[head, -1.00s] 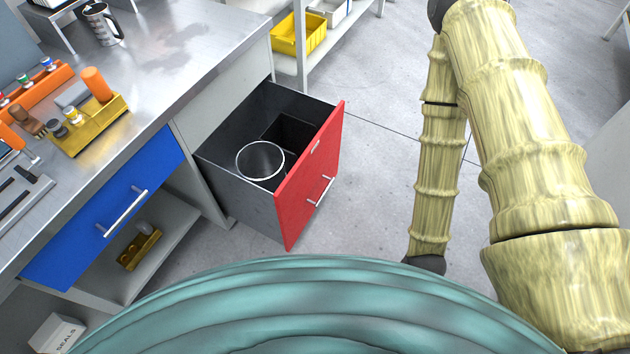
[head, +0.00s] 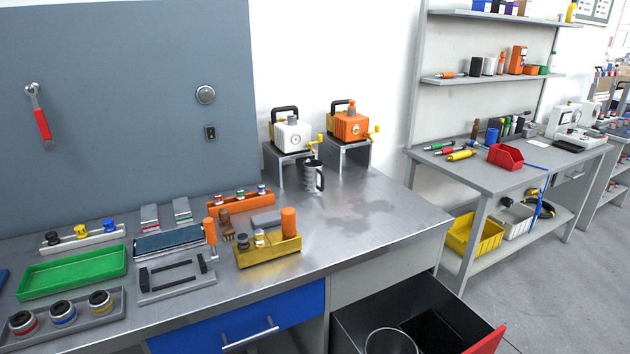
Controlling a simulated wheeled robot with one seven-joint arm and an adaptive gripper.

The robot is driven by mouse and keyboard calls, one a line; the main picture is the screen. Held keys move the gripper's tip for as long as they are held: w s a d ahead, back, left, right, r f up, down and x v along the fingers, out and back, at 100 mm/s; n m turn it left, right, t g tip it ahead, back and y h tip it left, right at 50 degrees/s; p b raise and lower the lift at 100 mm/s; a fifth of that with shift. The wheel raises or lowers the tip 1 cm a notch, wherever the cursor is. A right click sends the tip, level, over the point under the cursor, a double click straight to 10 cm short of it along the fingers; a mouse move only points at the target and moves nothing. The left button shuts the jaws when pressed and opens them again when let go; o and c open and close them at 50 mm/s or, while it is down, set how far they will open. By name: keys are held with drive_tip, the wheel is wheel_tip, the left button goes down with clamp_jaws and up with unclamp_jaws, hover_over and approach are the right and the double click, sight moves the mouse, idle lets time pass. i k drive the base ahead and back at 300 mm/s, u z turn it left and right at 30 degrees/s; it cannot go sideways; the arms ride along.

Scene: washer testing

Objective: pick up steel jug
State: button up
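The steel jug (head: 312,176) stands upright on the steel workbench (head: 350,230), towards its back right, in front of the small risers. It is a grey metal jug with a dark handle on its right side. Nothing touches it that I can see. My gripper is not in the head view, so I cannot see how it stands to the jug.
An open drawer (head: 345,325) with a red front sticks out below the bench at the lower right, holding a round bin (head: 391,341). Two pumps, white (head: 292,135) and orange (head: 350,124), stand behind the jug. A yellow tray (head: 268,250) sits front left of it.

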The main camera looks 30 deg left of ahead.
sight(313, 176)
drive_tip(key=k, duration=0.95)
drive_tip(key=u, duration=0.95)
drive_tip(key=i, duration=1.2)
drive_tip(key=z, duration=0.45)
